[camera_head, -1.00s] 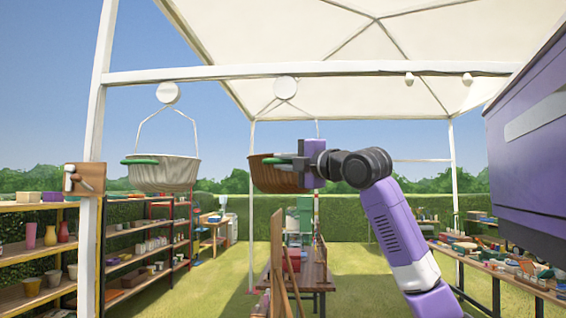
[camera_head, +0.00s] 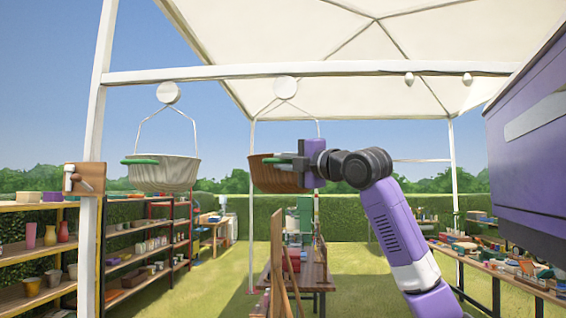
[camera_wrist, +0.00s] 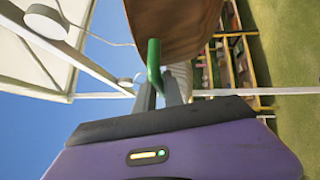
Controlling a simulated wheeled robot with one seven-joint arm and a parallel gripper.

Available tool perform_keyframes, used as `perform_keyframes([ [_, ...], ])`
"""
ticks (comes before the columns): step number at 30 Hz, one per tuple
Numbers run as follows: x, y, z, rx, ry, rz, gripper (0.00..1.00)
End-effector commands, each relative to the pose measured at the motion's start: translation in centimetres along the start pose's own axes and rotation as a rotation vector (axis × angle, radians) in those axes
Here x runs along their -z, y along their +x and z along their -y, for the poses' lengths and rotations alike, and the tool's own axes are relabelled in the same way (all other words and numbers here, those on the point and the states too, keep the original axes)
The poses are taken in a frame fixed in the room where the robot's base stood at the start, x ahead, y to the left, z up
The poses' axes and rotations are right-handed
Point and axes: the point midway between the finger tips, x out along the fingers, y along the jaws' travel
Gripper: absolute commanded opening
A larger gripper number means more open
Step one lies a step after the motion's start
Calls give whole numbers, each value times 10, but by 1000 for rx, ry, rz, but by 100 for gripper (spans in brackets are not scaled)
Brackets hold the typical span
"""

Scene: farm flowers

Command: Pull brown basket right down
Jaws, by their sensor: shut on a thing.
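The brown basket (camera_head: 268,176) hangs by thin white wires from a round white pulley (camera_head: 286,87) on the frame's crossbar. It has a green handle (camera_wrist: 154,66) on its rim. My gripper (camera_head: 290,161) is at the basket's right side, shut on the green handle; the wrist view shows the dark fingers (camera_wrist: 160,94) at the handle. The white basket (camera_head: 165,172), also with a green handle, hangs to the left from its own pulley (camera_head: 168,93), at about the same height.
A wooden block with a lever (camera_head: 85,179) is on the left post. Shelves with pots (camera_head: 40,250) stand left, a wooden table (camera_head: 312,275) stands below the brown basket, and a laden table (camera_head: 500,260) stands right. Open air surrounds both baskets.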

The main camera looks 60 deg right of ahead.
Motion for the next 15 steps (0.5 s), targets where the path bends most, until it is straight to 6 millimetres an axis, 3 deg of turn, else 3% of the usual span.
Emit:
perform_keyframes([
  [15,1,-1,8,1,1,0,0],
])
